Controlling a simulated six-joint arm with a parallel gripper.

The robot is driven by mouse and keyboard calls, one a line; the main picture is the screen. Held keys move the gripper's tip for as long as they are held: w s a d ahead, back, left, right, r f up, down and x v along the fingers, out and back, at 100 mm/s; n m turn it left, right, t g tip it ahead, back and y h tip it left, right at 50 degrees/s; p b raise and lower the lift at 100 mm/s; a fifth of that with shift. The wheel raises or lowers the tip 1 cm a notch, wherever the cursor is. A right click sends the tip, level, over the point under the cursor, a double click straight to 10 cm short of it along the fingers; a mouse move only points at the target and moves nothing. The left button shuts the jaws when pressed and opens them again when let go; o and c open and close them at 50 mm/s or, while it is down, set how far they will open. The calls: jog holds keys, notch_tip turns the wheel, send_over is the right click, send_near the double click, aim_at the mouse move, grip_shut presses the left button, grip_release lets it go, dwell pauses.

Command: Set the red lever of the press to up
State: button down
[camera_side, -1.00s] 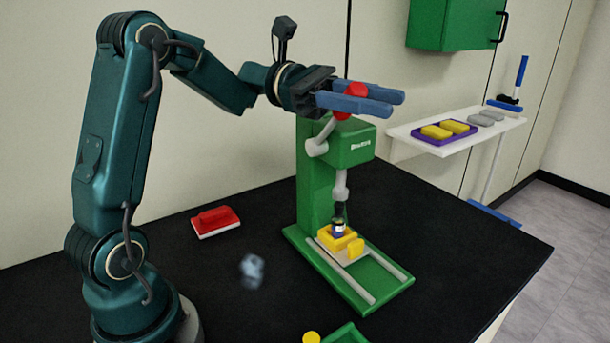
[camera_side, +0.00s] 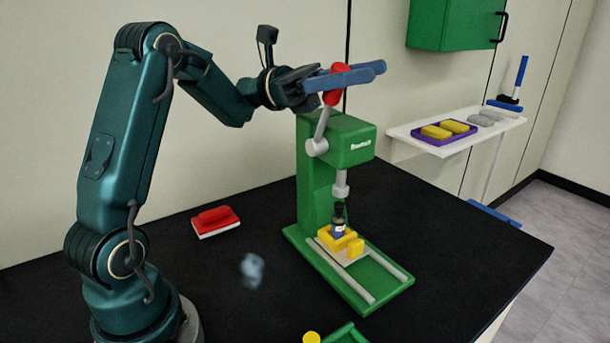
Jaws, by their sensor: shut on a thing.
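The green press (camera_side: 318,182) stands on the black table. Its grey lever arm (camera_side: 322,124) rises steeply from the pivot, leaning slightly right, and ends in the red lever knob (camera_side: 334,97). My gripper (camera_side: 350,79) is shut on the red knob, with its blue fingers on either side of it, above the press head. The grey press ram (camera_side: 341,184) hangs above a small dark-capped vial (camera_side: 338,218), with a small gap visible. The vial stands in a yellow holder (camera_side: 338,240) on the press base.
A red and white block (camera_side: 215,221) and a blurred bluish item (camera_side: 252,270) lie left of the press. A white shelf (camera_side: 410,136) holds a purple tray (camera_side: 465,139) with yellow blocks. A green cabinet (camera_side: 450,25) hangs behind.

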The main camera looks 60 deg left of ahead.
jog(key=shift+a+r+n+t+h, duration=0.3)
jog(key=shift+a+t+h, duration=0.1)
jog(key=shift+a, duration=0.2)
jog(key=c, duration=0.6)
grip_release()
jog(key=shift+c, duration=0.2)
jog(key=shift+d, duration=0.1)
